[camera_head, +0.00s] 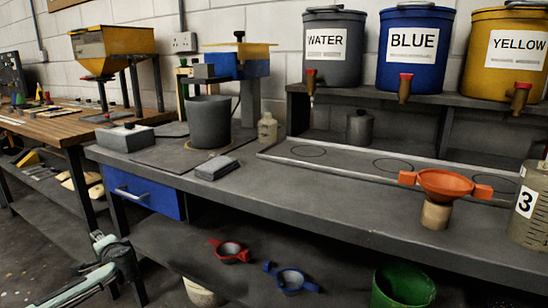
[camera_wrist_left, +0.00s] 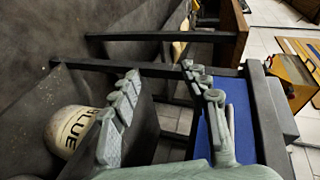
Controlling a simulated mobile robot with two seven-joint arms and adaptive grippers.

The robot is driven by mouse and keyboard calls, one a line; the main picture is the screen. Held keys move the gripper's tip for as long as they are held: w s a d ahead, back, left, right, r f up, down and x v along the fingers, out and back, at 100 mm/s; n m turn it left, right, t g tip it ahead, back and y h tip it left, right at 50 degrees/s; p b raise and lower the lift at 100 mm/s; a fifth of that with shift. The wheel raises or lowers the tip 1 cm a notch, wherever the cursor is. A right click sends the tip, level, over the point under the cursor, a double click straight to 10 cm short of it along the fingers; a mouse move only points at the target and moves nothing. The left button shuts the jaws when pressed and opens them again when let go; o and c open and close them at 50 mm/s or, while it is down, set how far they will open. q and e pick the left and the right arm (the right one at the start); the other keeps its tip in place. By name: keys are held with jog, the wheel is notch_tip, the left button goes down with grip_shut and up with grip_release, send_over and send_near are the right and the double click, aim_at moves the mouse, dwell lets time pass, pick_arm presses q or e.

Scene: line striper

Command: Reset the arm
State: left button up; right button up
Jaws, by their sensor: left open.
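My left gripper (camera_head: 104,256) is at the lower left of the head view, in front of the bench legs and below the blue drawer (camera_head: 146,195). It is empty. In the left wrist view the two fingers of my left gripper (camera_wrist_left: 160,78) stand apart with nothing between them. The blue drawer also shows in the left wrist view (camera_wrist_left: 240,120), beside the right finger. My right gripper is in neither view.
The grey bench (camera_head: 330,205) carries a grey pot (camera_head: 209,122) and an orange funnel (camera_head: 445,184) on a stand. Water, blue and yellow tanks stand on a shelf behind.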

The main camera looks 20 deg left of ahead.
pick_arm(q)
jog(key=s+d+f+m+h, duration=0.2)
jog(key=s+d+f+h, duration=0.15)
jog(key=s+f, duration=0.45)
jog(key=s+d+f+m+h, duration=0.2)
jog(key=s+d+f, duration=0.25)
jog(key=f, duration=0.45)
jog(key=s+d+f+n+g+h, duration=0.1)
jog(key=d+f, duration=0.4)
jog(key=d, duration=0.6)
jog(key=s+d+f+n+h, duration=0.2)
jog(key=s+d+f+h, duration=0.1)
jog(key=d, duration=0.8)
jog(key=s+d+f+n+g+h, duration=0.1)
jog(key=s+d+f, duration=0.3)
jog(key=d+f, duration=0.4)
jog(key=d+n+h, duration=0.1)
jog(key=d, duration=0.2)
jog(key=shift+g, duration=0.3)
jog(key=shift+s+a+h, duration=0.1)
jog(key=shift+a+h, duration=0.05)
jog(key=shift+h, duration=0.1)
